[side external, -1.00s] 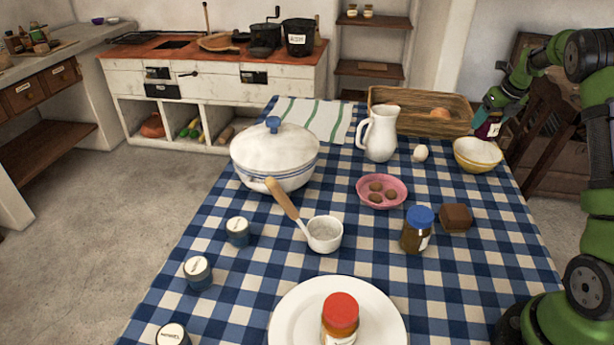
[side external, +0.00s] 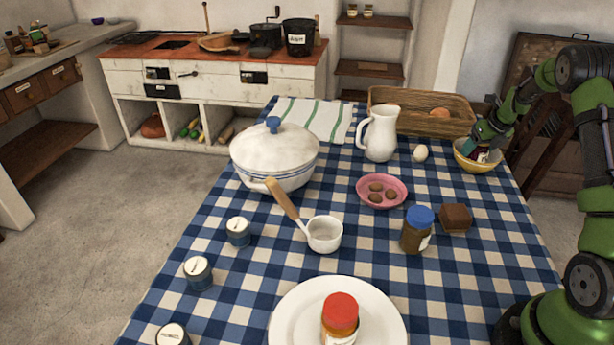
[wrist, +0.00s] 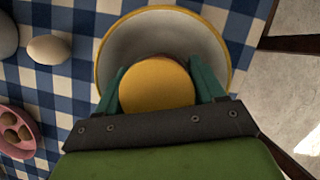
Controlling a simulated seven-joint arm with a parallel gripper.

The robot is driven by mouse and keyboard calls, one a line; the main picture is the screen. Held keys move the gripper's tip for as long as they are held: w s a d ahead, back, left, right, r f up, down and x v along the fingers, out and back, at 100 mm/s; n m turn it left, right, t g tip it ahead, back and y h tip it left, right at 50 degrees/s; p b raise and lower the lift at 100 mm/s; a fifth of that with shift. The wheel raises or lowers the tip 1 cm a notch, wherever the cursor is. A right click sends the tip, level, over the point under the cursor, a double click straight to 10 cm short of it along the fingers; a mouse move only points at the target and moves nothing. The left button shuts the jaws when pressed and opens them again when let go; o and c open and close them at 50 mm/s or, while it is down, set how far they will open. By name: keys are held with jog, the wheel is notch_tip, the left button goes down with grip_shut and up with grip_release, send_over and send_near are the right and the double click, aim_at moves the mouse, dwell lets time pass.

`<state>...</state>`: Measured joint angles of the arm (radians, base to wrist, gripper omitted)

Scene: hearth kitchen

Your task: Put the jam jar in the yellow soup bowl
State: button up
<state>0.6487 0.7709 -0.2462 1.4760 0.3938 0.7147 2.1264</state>
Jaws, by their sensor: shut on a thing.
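The yellow soup bowl (side external: 480,167) stands at the far right of the table, yellow outside and pale inside. It also shows in the wrist view (wrist: 213,50). My gripper (wrist: 158,88) is shut on the jam jar, with one green finger on each side of its round yellow-orange lid (wrist: 157,85). In the side view the dark jam jar (side external: 481,156) is down inside the bowl's rim, below my gripper (side external: 483,147). Its lower part is hidden, so I cannot tell whether it touches the bowl's bottom.
An egg (side external: 420,153), a white pitcher (side external: 380,135) and a wicker tray (side external: 395,97) are near the bowl. A pink bowl (side external: 382,205), a brown block (side external: 455,217) and a blue-lidded jar (side external: 417,230) stand nearer. A red-lidded jar (side external: 340,316) is on a white plate (side external: 285,315).

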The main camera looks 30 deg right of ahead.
jog(key=o, duration=1.4)
jog(key=shift+f, duration=0.15)
